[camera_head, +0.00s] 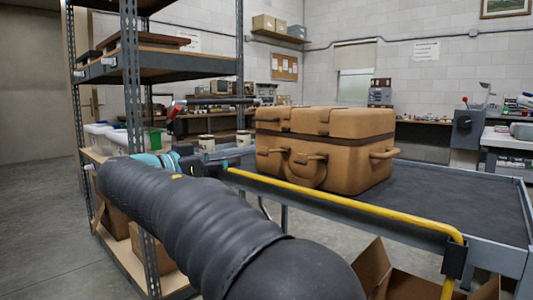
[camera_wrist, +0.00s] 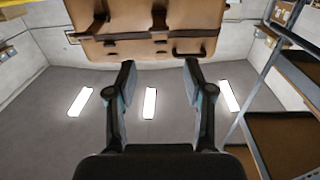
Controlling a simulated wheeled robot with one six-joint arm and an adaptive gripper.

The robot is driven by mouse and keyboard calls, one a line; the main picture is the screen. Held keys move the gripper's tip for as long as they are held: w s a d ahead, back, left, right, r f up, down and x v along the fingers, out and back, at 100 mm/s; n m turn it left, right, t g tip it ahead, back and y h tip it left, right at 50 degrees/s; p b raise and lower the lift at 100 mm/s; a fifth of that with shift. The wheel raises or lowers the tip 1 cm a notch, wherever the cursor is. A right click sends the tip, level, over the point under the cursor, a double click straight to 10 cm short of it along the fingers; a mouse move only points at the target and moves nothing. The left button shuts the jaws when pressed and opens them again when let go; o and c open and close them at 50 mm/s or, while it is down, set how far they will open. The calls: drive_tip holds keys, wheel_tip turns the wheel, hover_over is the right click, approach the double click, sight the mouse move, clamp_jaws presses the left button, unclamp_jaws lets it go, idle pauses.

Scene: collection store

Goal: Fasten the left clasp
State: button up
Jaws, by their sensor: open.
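A tan case (camera_head: 345,145) with a dark band below its lid stands on the cart's dark top. Its front has a carrying handle (camera_head: 309,172) and small fittings; which one is the left clasp, and whether it is fastened, I cannot tell. In the wrist view the case (camera_wrist: 130,48) fills the top, with dark fittings at its edge. My gripper (camera_wrist: 160,64) is open and empty, its two fingertips apart and just below the case in that picture. In the head view my gripper is left of the case, partly hidden by my arm.
The cart (camera_head: 460,175) has a yellow rail (camera_head: 345,203) along its near side, between my arm and the case. A metal shelf rack (camera_head: 180,66) with boxes and tubs stands at left.

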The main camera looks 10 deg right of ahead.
sight(262, 152)
drive_tip(key=x, duration=1.3)
drive_tip(key=shift+w+d+p, duration=0.15)
drive_tip(key=shift+d+p, duration=0.05)
drive_tip(key=shift+p, duration=0.2)
